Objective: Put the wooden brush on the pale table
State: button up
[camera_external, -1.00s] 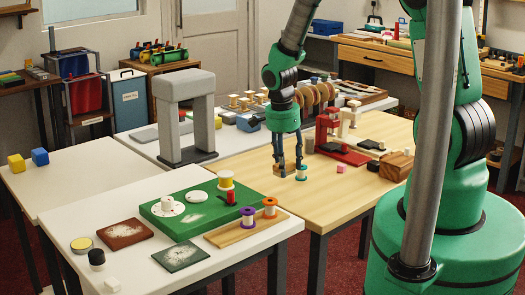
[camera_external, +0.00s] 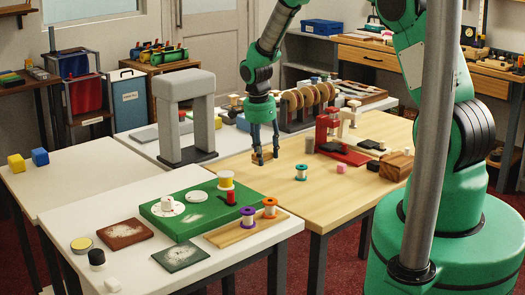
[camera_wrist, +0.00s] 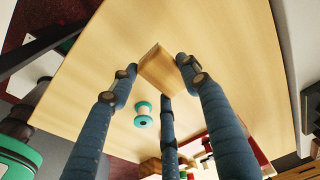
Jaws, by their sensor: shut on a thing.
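My gripper (camera_external: 264,152) has its fingers closed around a small block-shaped wooden piece (camera_external: 259,157), which I take to be the wooden brush; no bristles show. In the wrist view the wooden piece (camera_wrist: 160,68) sits between the fingertips (camera_wrist: 160,78). It is over the far left part of the yellowish wood table (camera_external: 265,182); its height above the surface is hard to tell. A pale table (camera_external: 85,180) stands at the left. A whiter table (camera_external: 130,265) stands in front.
A teal spool (camera_external: 301,172) stands on the wood table, with a red clamp-like stand (camera_external: 328,135) and a brown block (camera_external: 397,165) to the right. A grey arch (camera_external: 185,115) stands left of my gripper.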

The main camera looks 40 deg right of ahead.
jog(key=shift+w+d+f, duration=0.1)
jog(key=shift+w+d, duration=0.05)
jog(key=shift+w, duration=0.5)
jog(key=shift+w+d, duration=0.1)
jog(key=shift+w, duration=0.55)
jog(key=shift+f, duration=0.1)
jog(key=shift+f, duration=1.65)
jog(key=shift+f+b, duration=0.2)
jog(key=shift+b, duration=0.2)
jog(key=o, duration=1.1)
jog(key=shift+o, duration=0.2)
jog(key=shift+r, duration=0.25)
jog(key=r, duration=0.4)
jog(key=a+r+p, duration=0.1)
jog(key=r, duration=0.6)
jog(key=shift+a+r, duration=0.2)
jog(key=shift+r, duration=0.2)
jog(key=shift+r, duration=0.1)
